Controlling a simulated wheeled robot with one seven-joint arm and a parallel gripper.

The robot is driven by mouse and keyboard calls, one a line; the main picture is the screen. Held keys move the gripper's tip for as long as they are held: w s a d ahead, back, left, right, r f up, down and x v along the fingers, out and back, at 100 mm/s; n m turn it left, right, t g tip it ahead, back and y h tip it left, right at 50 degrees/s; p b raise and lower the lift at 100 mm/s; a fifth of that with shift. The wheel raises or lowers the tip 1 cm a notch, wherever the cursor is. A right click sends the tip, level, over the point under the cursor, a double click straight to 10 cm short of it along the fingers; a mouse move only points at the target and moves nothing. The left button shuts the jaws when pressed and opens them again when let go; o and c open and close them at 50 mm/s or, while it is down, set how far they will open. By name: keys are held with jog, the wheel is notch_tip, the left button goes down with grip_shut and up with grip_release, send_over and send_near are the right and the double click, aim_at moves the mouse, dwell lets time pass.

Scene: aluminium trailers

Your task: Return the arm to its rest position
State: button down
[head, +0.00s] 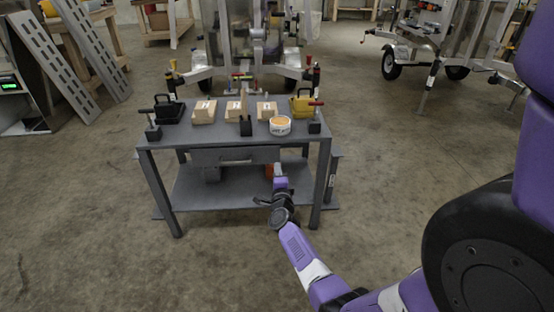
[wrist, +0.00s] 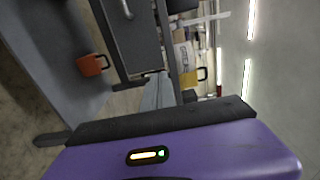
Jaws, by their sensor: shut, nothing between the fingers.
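My arm reaches forward, low, toward the front of the grey metal workbench (head: 237,133). My gripper (head: 278,170) is in front of the bench, between the top and the lower shelf (head: 235,190), and holds nothing. Its fingers are small in the head view. In the wrist view, its purple body and black edge fill the bottom, with a grey wedge (wrist: 158,92) rising in the middle. An orange mug (wrist: 92,65) shows at the upper left there. An orange patch beside my gripper in the head view is partly hidden.
Bench legs stand close to my arm. A wheeled trailer (head: 395,62) is at the back right. Floor right of the bench is clear.

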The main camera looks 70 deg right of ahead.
jog(key=shift+v, duration=1.4)
